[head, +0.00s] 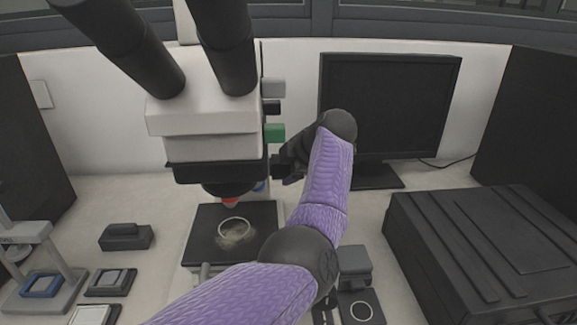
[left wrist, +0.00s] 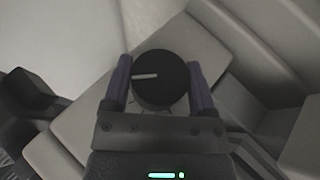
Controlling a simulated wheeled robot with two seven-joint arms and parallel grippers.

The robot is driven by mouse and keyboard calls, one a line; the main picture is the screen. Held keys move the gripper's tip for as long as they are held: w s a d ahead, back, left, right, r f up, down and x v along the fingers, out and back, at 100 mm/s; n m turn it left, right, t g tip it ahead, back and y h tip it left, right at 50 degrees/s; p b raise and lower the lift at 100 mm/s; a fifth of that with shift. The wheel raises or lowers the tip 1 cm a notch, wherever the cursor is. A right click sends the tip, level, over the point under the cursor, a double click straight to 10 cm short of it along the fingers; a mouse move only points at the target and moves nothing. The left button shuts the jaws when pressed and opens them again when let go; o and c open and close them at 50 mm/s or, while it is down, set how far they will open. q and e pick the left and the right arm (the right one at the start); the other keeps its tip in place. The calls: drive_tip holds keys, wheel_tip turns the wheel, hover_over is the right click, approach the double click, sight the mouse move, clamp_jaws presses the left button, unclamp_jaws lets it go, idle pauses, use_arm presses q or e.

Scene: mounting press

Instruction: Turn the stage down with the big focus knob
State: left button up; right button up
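The microscope (head: 205,135) stands left of centre in the head view. Its dark stage (head: 205,248) lies below the red-banded objective and bears a clear ring with a brownish sample. My left gripper (head: 284,168) is at the microscope's right side, partly hidden by my purple arm. In the left wrist view the big focus knob (left wrist: 162,82), round and black with a white mark pointing left, sits between the two fingers of my left gripper (left wrist: 161,84). The fingers appear to touch it on both sides. The knob is hidden in the head view. My right gripper is not in view.
A monitor (head: 388,105) stands behind, and a large black box (head: 490,250) fills the right. Small trays (head: 111,282) and a black block (head: 126,236) lie at left, near a grey stand (head: 45,275). More small items (head: 355,268) lie right of my arm.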

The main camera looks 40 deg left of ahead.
use_arm(q)
drive_tip(key=c, duration=0.7)
drive_tip(key=shift+d+n+t+y+p, duration=0.1)
drive_tip(key=shift+n+t+y+p, duration=0.2)
drive_tip(key=shift+t+y+p, duration=0.5)
drive_tip(key=shift+f, duration=0.1)
drive_tip(key=o, duration=0.9)
drive_tip(key=shift+o, duration=1.3)
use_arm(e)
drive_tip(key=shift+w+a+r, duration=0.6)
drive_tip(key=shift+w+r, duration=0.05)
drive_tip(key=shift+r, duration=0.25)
use_arm(q)
drive_tip(key=p+v, duration=0.3)
drive_tip(key=v, duration=0.7)
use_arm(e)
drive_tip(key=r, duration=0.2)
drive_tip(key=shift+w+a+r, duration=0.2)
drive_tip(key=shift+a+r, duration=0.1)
